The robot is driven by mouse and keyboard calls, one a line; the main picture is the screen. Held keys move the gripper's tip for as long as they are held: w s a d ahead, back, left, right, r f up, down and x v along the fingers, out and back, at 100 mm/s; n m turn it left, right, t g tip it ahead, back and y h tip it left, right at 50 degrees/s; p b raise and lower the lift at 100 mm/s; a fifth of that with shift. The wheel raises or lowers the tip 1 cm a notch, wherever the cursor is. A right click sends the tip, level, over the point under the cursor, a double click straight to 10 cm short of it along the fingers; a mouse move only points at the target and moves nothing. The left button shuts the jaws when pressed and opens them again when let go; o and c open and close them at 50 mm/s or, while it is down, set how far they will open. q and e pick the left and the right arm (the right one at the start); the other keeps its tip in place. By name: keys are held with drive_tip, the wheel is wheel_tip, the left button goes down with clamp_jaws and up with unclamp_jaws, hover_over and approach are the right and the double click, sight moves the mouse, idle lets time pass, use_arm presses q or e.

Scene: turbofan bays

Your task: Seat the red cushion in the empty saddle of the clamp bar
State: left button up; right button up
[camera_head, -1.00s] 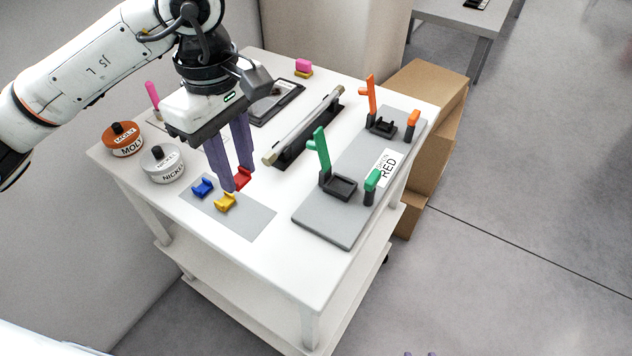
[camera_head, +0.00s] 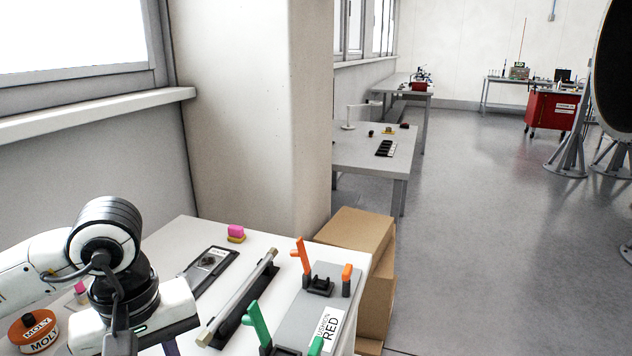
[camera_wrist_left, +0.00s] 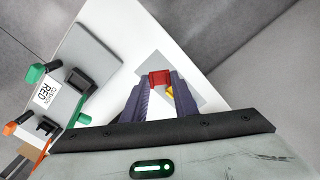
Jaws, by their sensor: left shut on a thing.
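My left gripper (camera_wrist_left: 160,88) is shut on the red cushion (camera_wrist_left: 159,77), which sits between its purple fingertips over the grey mat (camera_wrist_left: 203,93). In the head view only the wrist and upper finger (camera_head: 170,347) show at the bottom left; the cushion is out of frame. The clamp bar's grey plate (camera_head: 292,325) bears a label reading RED, a green clamp arm (camera_head: 257,324) and an orange one (camera_head: 301,254). The dark saddle by the orange arm (camera_head: 318,286) shows no cushion. The saddle by the green arm (camera_wrist_left: 80,82) also looks empty. My right gripper is out of view.
A yellow cushion (camera_wrist_left: 169,92) lies close beside the fingers. A long bar on a black stand (camera_head: 240,300) and a black tray (camera_head: 208,266) lie between the arm and the clamp plate. Cardboard boxes (camera_head: 360,235) stand beyond the table.

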use_arm(q)
drive_tip(key=s+m, duration=0.1)
drive_tip(key=m, duration=0.1)
drive_tip(key=f+m, duration=0.1)
drive_tip(key=m, duration=0.1)
drive_tip(key=s+f+m, duration=0.1)
drive_tip(key=m, duration=0.2)
drive_tip(key=shift+s+f, duration=0.15)
drive_tip(key=shift+s, duration=0.15)
drive_tip(key=shift+w+r+n, duration=0.4)
drive_tip(key=shift+w+n, duration=0.1)
drive_tip(key=shift+n, duration=0.7)
drive_tip(key=n, duration=0.2)
drive_tip(key=w+r+n, duration=0.1)
drive_tip(key=n, duration=0.2)
drive_tip(key=w+r+n, duration=0.1)
drive_tip(key=n, duration=0.1)
drive_tip(key=shift+w+r, duration=0.25)
drive_tip(key=n, duration=0.2)
drive_tip(key=w+r+n, duration=0.1)
drive_tip(key=n, duration=0.1)
drive_tip(key=shift+r+n, duration=0.2)
drive_tip(key=shift+n, duration=0.2)
wheel_tip(320, 180, down, 10)
drive_tip(key=shift+r, duration=0.15)
